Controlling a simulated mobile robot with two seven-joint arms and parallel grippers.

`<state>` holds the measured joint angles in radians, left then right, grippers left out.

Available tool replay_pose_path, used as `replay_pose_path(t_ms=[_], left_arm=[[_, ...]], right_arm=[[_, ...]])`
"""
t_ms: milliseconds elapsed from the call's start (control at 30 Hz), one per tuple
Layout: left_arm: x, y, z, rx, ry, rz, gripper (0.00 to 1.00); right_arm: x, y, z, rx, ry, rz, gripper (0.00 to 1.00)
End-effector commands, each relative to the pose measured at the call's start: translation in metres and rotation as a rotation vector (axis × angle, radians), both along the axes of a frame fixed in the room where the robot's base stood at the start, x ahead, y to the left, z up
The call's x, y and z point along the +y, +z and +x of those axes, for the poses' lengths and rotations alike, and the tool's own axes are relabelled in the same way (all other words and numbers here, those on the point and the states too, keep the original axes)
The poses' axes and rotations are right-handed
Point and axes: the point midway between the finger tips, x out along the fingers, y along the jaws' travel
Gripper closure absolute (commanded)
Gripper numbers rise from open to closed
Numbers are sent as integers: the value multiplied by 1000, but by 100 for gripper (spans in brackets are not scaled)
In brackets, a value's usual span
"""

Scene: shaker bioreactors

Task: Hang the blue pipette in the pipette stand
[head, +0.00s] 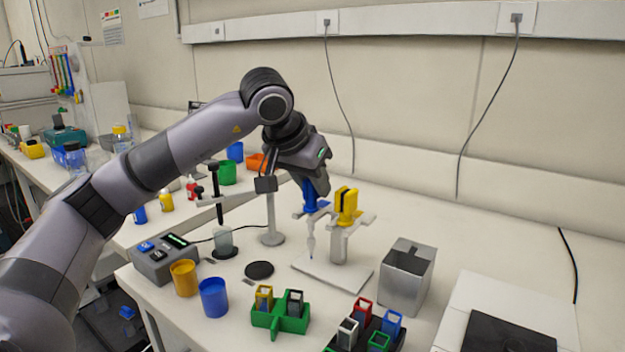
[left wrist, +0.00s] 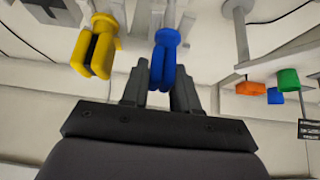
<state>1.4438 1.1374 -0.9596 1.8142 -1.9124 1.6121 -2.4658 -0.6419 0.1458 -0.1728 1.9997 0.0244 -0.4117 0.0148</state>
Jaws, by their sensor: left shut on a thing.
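The blue pipette (head: 310,198) is upright, tip down, at the left arm of the pipette stand (head: 338,248). In the left wrist view the blue pipette (left wrist: 164,58) is between the two fingers. My left gripper (head: 314,184) is shut on its upper part, coming from above; the wrist view also shows the gripper (left wrist: 161,92). I cannot tell whether the stand bears the pipette's weight. A yellow pipette (head: 347,206) hangs at the stand's other side, close to the gripper, and shows in the wrist view (left wrist: 95,48). My right gripper is not in view.
A metal bin (head: 407,277) stands right of the stand. A grey pole on a round base (head: 271,238) is behind left. Green (head: 280,318) and black (head: 366,336) cuvette holders are in front, with yellow and blue cups (head: 213,297) to the left. The table behind right is clear.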

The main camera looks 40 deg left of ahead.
Motion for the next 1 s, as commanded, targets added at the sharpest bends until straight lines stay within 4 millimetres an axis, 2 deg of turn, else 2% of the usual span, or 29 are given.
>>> replay_pose_path(t_ms=[400,433,500,1000], left_arm=[[0,-3,0,-1,1,0,100],[0,-3,0,-1,1,0,64],[0,-3,0,-1,1,0,42],[0,-4,0,0,0,0,41]], right_arm=[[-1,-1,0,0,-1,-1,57],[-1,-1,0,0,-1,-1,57],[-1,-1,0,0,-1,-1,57],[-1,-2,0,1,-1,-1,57]])
